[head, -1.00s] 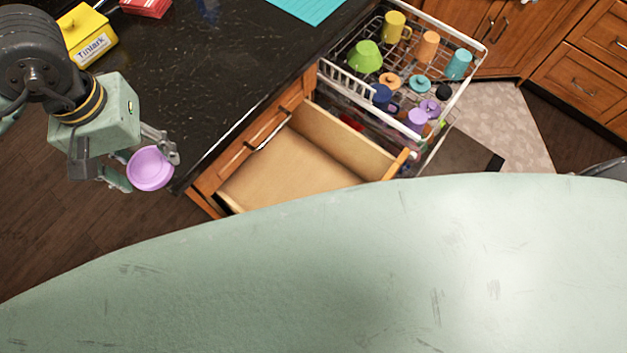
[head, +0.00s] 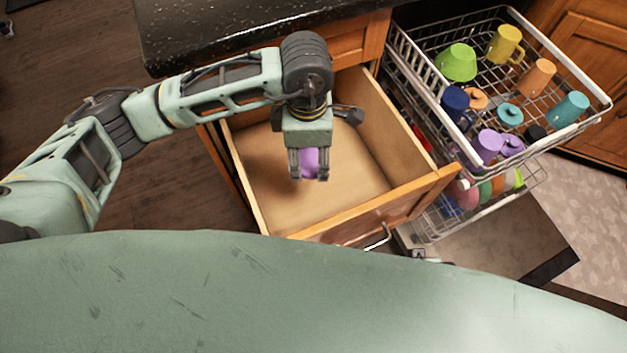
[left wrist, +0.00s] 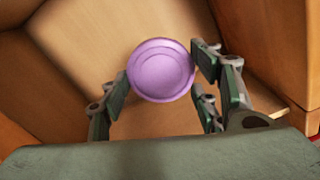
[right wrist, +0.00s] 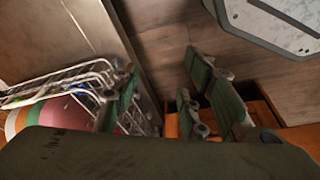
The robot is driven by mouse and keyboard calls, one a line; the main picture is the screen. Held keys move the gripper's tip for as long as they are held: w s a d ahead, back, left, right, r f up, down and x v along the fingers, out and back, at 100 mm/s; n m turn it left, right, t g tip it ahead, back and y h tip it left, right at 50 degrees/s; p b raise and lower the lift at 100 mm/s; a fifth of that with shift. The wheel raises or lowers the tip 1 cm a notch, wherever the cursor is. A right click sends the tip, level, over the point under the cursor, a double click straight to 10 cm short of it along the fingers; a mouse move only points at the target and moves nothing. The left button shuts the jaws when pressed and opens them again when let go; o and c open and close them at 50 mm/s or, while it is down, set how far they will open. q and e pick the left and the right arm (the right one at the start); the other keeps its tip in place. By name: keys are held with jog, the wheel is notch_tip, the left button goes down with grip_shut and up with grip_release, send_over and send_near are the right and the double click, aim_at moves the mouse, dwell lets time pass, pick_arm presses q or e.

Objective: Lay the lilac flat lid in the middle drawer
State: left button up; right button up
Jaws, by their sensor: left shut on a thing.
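The lilac flat lid (head: 310,161) is a small round disc, held between the fingers of my left gripper (head: 309,176). In the left wrist view the lid (left wrist: 162,70) faces the camera and the left gripper's fingers (left wrist: 165,90) press on its sides. The open drawer (head: 262,205) has a pale wooden inside that looks empty. In the head view, the gripper and lid are over the drawer's floor; their exact height above it is hard to tell. My right gripper (right wrist: 160,95) shows spread fingers with nothing between them.
A pulled-out dishwasher rack (head: 600,98) with several cups and small lids stands right of the drawer. A lower rack (head: 535,190) holds colourful dishes. The dark counter (head: 230,30) lies behind. The drawer's front wall (head: 430,195) and handle face me.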

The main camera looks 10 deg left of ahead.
pick_arm(q)
jog(key=d+f+n+b, duration=0.4)
jog(key=f+n+b, duration=0.15)
jog(key=f, duration=0.45)
jog(key=n, duration=0.1)
send_over(288, 186)
notch_tip(288, 186, down, 7)
jog(key=shift+d+f+b, duration=0.1)
jog(key=shift+d+b, duration=0.05)
jog(key=shift+b, duration=0.25)
jog(key=shift+f, duration=0.15)
notch_tip(288, 186, down, 3)
jog(key=shift+f+b, duration=0.15)
jog(key=shift+b, duration=0.35)
jog(key=shift+f, duration=0.25)
pick_arm(e)
notch_tip(288, 186, up, 11)
jog(key=t, duration=0.1)
jog(key=shift+s+d, duration=0.15)
